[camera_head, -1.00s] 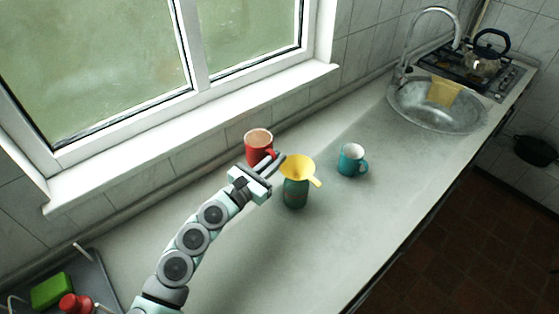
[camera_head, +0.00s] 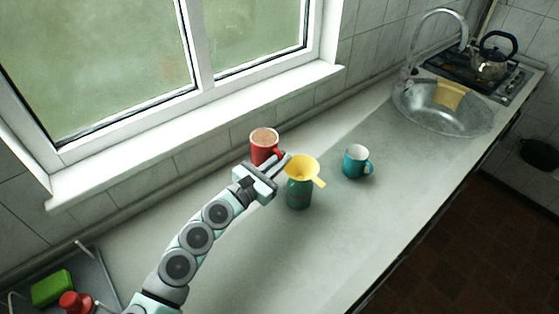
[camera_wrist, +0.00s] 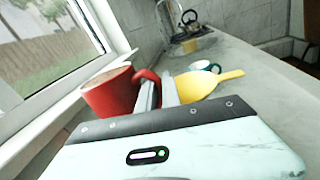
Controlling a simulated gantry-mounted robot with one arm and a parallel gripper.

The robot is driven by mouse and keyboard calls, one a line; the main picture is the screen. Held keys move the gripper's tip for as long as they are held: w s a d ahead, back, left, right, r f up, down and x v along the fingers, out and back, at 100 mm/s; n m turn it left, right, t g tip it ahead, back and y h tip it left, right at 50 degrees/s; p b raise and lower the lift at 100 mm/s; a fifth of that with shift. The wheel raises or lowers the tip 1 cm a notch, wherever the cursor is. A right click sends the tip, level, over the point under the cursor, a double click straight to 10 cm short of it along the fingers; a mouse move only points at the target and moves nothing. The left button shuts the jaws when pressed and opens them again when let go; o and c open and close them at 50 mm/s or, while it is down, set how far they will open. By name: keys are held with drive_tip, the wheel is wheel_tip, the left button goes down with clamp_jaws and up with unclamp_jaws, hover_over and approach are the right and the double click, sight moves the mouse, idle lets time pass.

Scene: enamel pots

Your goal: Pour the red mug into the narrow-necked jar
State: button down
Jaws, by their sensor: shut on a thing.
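The red mug (camera_head: 264,146) is upright and filled near the brim with something brownish. My gripper (camera_head: 279,165) is shut on the mug's handle; the wrist view shows the fingers (camera_wrist: 158,93) at the handle of the red mug (camera_wrist: 110,92). A green jar (camera_head: 298,195) stands just right of the gripper, with a yellow funnel (camera_head: 302,168) set in its top. The jar's neck is hidden by the funnel. The funnel (camera_wrist: 199,86) is close to the fingers in the wrist view, where the jar is hidden. I cannot tell whether the mug touches the counter.
A teal mug (camera_head: 355,163) stands right of the jar; its inside looks pale. A sink (camera_head: 440,122) with a yellow cloth-like item (camera_head: 450,95) and a kettle (camera_head: 492,57) lie further right. A dish rack (camera_head: 95,285) is at lower left. The windowsill (camera_head: 190,125) runs behind.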

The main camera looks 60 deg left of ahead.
drive_tip(key=shift+w+d+f+m+g+p, duration=0.1)
drive_tip(key=shift+w+d+m+g+p, duration=0.25)
drive_tip(key=shift+m+p, duration=0.55)
drive_tip(key=shift+w+d+f+m+g+p, duration=0.1)
drive_tip(key=shift+w+d+m+g+p, duration=0.3)
drive_tip(key=shift+p, duration=0.75)
idle(1.1)
drive_tip(key=shift+w+d+m+g+p, duration=0.25)
drive_tip(key=shift+m+p, duration=0.45)
drive_tip(key=shift+p, duration=1)
drive_tip(key=shift+w+d+m+g+p, duration=0.1)
drive_tip(key=shift+d+m+p, duration=0.15)
drive_tip(key=shift+m+p, duration=0.95)
idle(2.0)
